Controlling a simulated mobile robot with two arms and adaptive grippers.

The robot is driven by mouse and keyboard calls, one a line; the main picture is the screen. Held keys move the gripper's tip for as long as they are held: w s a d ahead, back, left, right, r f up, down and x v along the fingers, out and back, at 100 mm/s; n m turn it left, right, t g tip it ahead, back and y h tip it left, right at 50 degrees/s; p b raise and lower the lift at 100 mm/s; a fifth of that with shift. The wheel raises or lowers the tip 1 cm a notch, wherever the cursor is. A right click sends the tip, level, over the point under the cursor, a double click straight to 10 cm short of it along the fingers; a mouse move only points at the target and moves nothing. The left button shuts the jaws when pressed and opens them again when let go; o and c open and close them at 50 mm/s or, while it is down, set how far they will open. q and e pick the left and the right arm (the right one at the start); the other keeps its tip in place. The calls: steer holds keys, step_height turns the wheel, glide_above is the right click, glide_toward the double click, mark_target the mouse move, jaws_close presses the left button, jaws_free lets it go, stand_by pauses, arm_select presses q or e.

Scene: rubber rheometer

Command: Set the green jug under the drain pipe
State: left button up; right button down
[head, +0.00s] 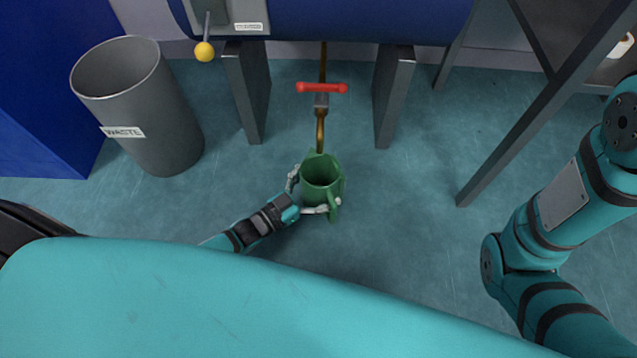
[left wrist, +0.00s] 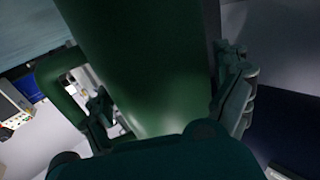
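The green jug (head: 320,184) is upright with its open top facing up, in the middle of the head view. My left gripper (head: 314,193) has its fingers on two sides of the jug and is shut on it. In the left wrist view the jug (left wrist: 145,60) fills the middle between the fingers, one of them by the handle (left wrist: 55,85). The brass drain pipe (head: 320,128) has a red lever (head: 321,88), and its lower end shows just beyond the jug's far rim. I cannot tell the jug's height above the floor. My right gripper is out of view.
A grey waste bin (head: 150,120) stands on the left beside a blue cabinet (head: 45,90). Dark legs (head: 247,92) and (head: 393,95) of the blue machine (head: 350,20) flank the pipe. A table leg (head: 530,115) stands at right. The floor (head: 420,190) around the jug is clear.

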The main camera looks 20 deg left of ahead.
arm_select(q)
steer(key=shift+s+r, duration=0.1)
steer(key=shift+r, duration=0.1)
steer(key=p+v, duration=0.4)
steer(key=v, duration=0.6)
steer(key=shift+s+a+p, duration=0.2)
steer(key=shift+s+p, duration=0.05)
steer(key=shift+p, duration=0.1)
steer(key=shift+s+a, duration=0.2)
steer(key=shift+s, duration=0.1)
steer(key=shift+s+a, duration=0.2)
steer(key=shift+s, duration=0.05)
steer(key=shift+f, duration=0.1)
